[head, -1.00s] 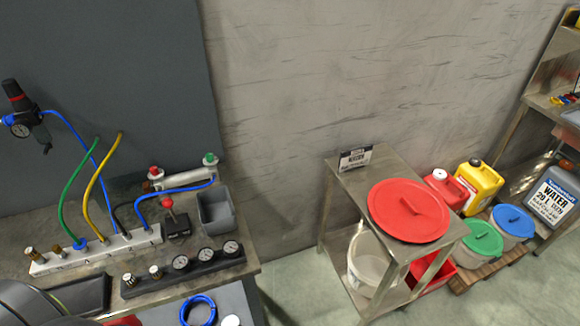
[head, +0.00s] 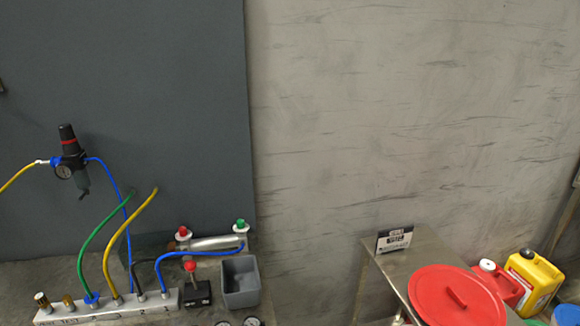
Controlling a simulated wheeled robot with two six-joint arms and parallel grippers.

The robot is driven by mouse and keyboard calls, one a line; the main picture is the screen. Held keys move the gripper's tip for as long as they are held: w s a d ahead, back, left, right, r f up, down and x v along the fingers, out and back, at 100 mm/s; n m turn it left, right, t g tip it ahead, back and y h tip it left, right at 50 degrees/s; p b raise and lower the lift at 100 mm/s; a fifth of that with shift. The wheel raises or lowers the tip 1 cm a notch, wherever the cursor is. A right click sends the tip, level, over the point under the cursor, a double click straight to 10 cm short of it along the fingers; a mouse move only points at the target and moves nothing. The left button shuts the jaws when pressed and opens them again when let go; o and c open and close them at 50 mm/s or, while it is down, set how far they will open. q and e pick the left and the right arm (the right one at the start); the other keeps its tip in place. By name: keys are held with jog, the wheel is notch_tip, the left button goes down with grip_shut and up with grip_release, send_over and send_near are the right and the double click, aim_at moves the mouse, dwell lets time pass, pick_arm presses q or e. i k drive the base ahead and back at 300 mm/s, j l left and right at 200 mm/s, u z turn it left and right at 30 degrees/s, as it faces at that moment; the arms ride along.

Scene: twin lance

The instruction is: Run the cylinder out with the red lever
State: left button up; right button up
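The red lever, a red ball knob (head: 190,266) on a small black valve block (head: 196,293), stands on the bench just left of a grey bin. Behind it lies a silver cylinder (head: 214,243), with a red-capped fitting (head: 183,233) at its left end and a green-capped fitting (head: 241,225) at its right end. A blue hose (head: 172,256) runs from the white manifold (head: 108,308) to the cylinder's right end. Whether the rod is out cannot be told. Neither of my grippers shows in the head view.
The open grey bin (head: 240,283) stands right of the valve. Green and yellow hoses (head: 137,220) arch up from the manifold. A regulator with a gauge (head: 68,160) is on the dark panel. A steel table (head: 395,262) with a red lid (head: 455,297) is at right.

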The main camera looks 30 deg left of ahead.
aim_at(190, 266)
jog(key=u, duration=1.6)
